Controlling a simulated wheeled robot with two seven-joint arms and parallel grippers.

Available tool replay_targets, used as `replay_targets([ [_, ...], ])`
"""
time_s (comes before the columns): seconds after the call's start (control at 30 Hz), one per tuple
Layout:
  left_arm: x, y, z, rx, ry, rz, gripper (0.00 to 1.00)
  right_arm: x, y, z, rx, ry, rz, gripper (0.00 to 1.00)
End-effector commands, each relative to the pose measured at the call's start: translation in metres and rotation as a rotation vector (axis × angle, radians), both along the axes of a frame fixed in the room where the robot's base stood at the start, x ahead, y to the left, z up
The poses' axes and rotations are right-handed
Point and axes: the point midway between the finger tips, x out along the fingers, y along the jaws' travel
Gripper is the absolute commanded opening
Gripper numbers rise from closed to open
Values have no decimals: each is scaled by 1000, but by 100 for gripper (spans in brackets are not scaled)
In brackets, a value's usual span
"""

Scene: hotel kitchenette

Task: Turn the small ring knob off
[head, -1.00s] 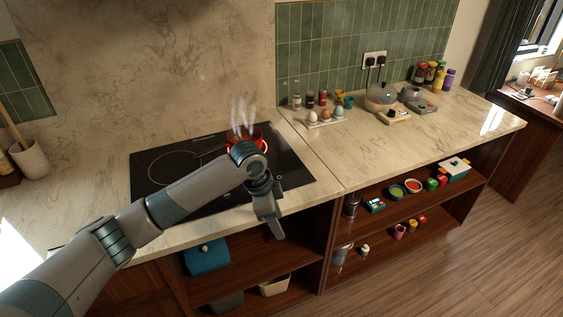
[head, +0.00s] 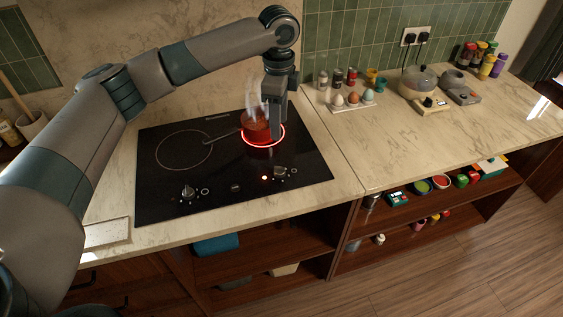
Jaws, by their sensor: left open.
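The black cooktop (head: 210,205) has a glowing red small ring (head: 283,140) at the right and a larger, unlit ring (head: 158,150) at the left. A red saucepan (head: 252,133) with its handle to the left sits on the glowing ring, steaming. A second knob (head: 188,191) is at the front left. My left gripper (head: 275,128) is open, pointing down over the saucepan's right side, behind the small ring knob and apart from it. My right gripper is not in view.
An egg tray (head: 354,107), spice jars and a kettle (head: 416,80) stand on the counter (head: 400,140) to the right. Open shelves are below. The counter just right of the cooktop is clear.

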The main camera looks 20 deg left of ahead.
Motion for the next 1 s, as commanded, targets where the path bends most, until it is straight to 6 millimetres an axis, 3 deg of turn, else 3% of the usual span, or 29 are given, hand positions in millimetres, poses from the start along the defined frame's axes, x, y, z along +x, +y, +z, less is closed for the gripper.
replay_targets([
  [0.27,0,0,-3,0,0,0,46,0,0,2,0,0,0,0],
  [0.47,0,0,-19,0,2,1,46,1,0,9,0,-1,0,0],
  [1.0,-1,0,-109,0,3,3,46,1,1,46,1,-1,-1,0],
])
